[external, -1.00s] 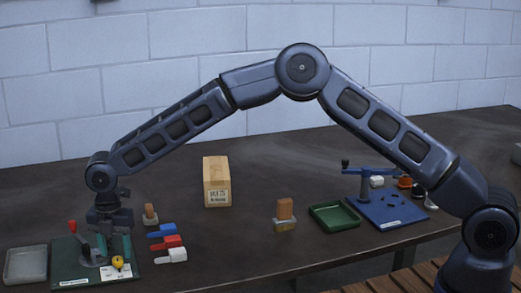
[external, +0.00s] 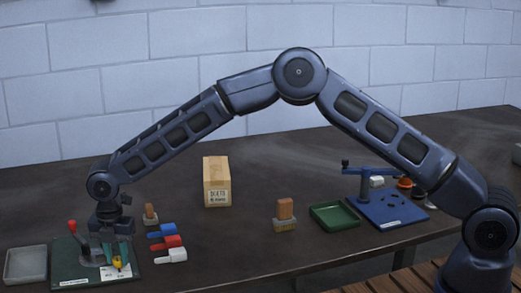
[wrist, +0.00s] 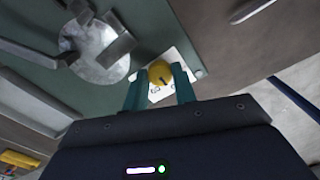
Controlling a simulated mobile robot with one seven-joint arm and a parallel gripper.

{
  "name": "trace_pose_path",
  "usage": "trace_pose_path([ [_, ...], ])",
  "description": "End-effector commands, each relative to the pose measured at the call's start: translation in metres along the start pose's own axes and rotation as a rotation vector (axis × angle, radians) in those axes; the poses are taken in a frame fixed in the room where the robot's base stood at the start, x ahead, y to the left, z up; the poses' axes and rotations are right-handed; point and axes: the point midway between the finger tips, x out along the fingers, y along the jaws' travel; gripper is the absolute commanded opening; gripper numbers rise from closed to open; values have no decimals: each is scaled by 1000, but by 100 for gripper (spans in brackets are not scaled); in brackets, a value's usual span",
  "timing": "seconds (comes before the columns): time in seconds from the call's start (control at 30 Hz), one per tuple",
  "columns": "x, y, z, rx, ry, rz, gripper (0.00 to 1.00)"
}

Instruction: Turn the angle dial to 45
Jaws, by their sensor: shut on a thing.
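The yellow angle dial (external: 117,263) sits on a white scale plate (external: 112,273) at the front right of a green base plate (external: 72,277). My gripper (external: 117,258) points down over it. In the wrist view, the dial (wrist: 160,72) lies between the two teal fingers (wrist: 160,86), which are closed on its sides. A dark pointer mark shows on the dial. The scale's numbers are too small and too covered to read, so the dial's angle cannot be told. A red-knobbed lever (external: 72,228) stands at the left of the base plate.
A grey tray (external: 26,265) is left of the base plate. Blue, red and white pieces (external: 167,242) lie to its right. Behind are a wooden box (external: 217,182) and brushes (external: 285,213). A green tray (external: 334,217) and blue fixture (external: 388,207) stand farther right.

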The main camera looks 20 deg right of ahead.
Motion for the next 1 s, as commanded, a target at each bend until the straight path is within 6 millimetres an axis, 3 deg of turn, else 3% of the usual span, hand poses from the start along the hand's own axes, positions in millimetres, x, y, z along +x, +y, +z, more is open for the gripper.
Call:
trace_pose_path([
  [0.37,-1,0,0,167,-2,1,4],
  [1.0,-1,0,0,766,-1,2,4],
])
